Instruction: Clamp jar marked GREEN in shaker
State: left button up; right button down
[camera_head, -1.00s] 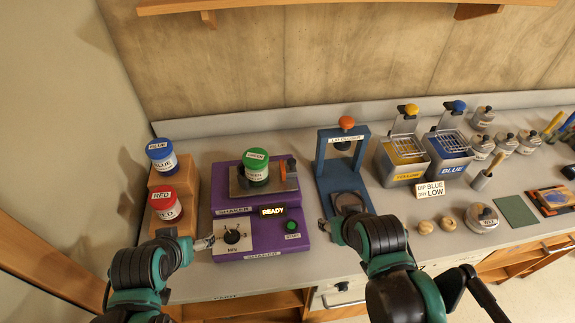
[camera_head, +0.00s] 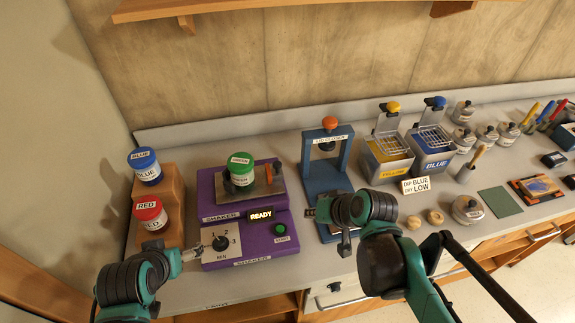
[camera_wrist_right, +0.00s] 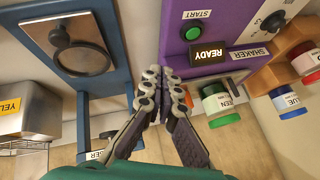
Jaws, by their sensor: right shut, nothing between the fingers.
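The jar marked GREEN (camera_head: 242,178), white with a green lid, stands upright on the metal plate of the purple shaker (camera_head: 238,254). An orange upright piece (camera_head: 268,173) stands right beside it; whether it clamps the jar I cannot tell. The jar also shows upside down in the right wrist view (camera_wrist_right: 217,102). The shaker display (camera_head: 261,215) reads READY, above the green START button (camera_head: 280,229). My right gripper (camera_head: 311,212) is shut and empty, between shaker and blue press; its closed fingertips show in the wrist view (camera_wrist_right: 164,72). My left gripper (camera_head: 194,253) is left of the dial, its jaws unclear.
The BLUE jar (camera_head: 147,172) and RED jar (camera_head: 150,218) stand on a stepped wooden block at left. The blue press (camera_head: 308,165) stands close right of the shaker. Yellow and blue dip tanks (camera_head: 387,165) and several small pots stand further right.

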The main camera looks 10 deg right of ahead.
aim_at(274, 171)
jog(key=w+d+r+m+t+y+b, duration=0.2)
jog(key=w+d+m+t+y, duration=0.3)
jog(key=w+d+t+y, duration=0.45)
pick_arm(q)
notch_tip(274, 171, down, 5)
jog(key=b, duration=0.3)
jog(key=shift+w+f, duration=0.1)
pick_arm(e)
jog(key=w+a+g, duration=0.3)
jog(key=w+a, duration=0.4)
jog(key=a, duration=0.4)
jog(key=shift+w+f+h, duration=0.25)
jog(key=shift+f+h, duration=0.15)
jog(key=shift+h, duration=0.05)
